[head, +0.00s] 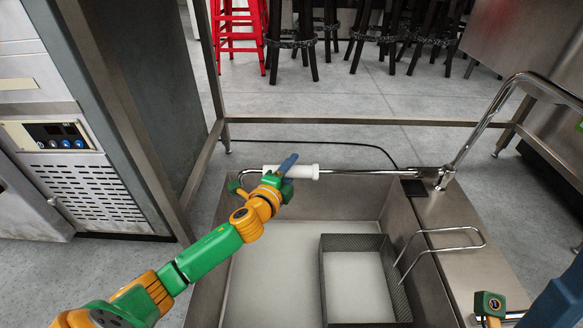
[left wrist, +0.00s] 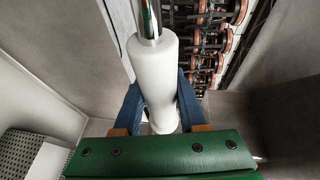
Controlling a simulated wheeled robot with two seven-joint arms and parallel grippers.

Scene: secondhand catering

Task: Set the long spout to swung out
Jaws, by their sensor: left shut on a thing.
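The long spout (head: 358,172) is a chrome pipe running level from a base at the right, along the back of the steel basin, to a bent end at the left. A white sleeve (head: 304,172) surrounds part of it. My left gripper (head: 284,172) reaches in from the left, its blue fingers shut on the white sleeve. In the left wrist view the sleeve (left wrist: 153,70) stands between the two fingers (left wrist: 157,105), with chrome pipe emerging at its top. A green and orange part at the lower right seems to belong to my right arm; its fingers cannot be made out.
The steel basin (head: 398,222) holds a mesh basket (head: 365,240) with a wire handle. Another chrome pipe (head: 485,122) rises at the right and bends over. A steel frame bar (head: 370,122) crosses behind. A cabinet (head: 80,190) stands left. Red and black stools stand further back.

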